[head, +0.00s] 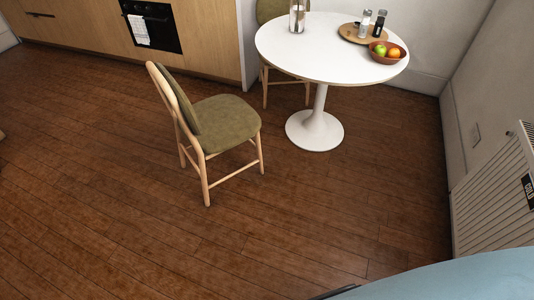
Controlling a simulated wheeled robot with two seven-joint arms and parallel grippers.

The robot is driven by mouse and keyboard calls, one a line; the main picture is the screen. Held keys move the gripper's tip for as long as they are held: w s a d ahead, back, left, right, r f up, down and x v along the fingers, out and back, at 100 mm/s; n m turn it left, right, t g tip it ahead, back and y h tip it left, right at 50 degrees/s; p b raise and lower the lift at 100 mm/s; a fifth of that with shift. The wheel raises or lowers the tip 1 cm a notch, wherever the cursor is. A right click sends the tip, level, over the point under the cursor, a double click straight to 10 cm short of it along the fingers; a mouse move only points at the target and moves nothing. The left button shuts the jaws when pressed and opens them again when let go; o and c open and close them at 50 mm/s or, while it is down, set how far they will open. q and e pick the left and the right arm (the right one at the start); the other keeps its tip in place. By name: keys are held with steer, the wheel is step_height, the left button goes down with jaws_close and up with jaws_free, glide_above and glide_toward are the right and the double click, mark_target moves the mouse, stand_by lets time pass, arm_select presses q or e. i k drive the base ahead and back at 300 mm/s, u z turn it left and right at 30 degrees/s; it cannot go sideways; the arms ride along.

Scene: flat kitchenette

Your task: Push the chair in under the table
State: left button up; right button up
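The chair (222,121) has a light wooden frame and an olive-green seat and backrest. It stands upright on the floor to the left of the table, its seat facing the table. The round white table (318,62) has one pedestal leg with a round base (314,130). A gap of bare floor lies between the chair's front legs and the table base, and the seat is outside the tabletop's edge. Neither of my grippers can be seen in the head view.
A second chair (270,10) stands behind the table. The tabletop holds a glass jar (297,17), a fruit bowl (386,54) and a round board (354,34) with two shakers. A radiator (492,198) is on the right wall. Wooden cabinets and an oven (150,24) line the back. The foreground floor is mostly clear.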

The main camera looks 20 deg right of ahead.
mark_target(215, 125)
steer(key=i, duration=1.8)
steer(key=z, duration=0.15)
